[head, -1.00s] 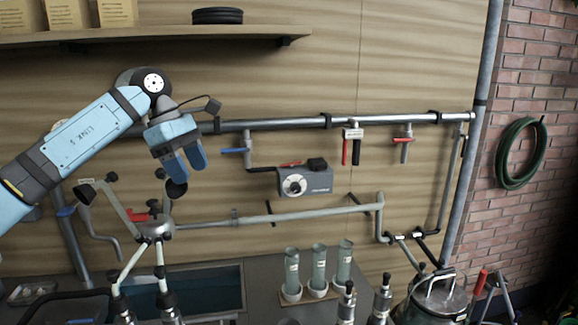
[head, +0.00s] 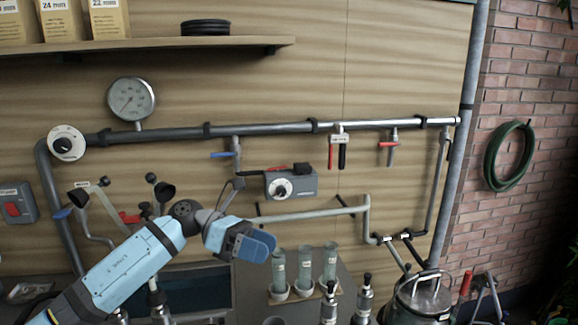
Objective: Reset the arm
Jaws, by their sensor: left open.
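My left arm comes in from the lower left of the head view. My left gripper (head: 258,246) has blue fingers and is open, with nothing seen between them. It is in front of the sink area, left of the clear tubes (head: 305,266), and below the grey control box (head: 291,184). It looks apart from the pipes behind it. My right gripper is not in the view.
A horizontal pipe (head: 270,129) with valves runs along the wall, with a round gauge (head: 131,98) above it. A shelf (head: 150,43) is at the top left. A metal pot (head: 421,297) stands at the lower right. A green hose (head: 509,156) hangs on bricks.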

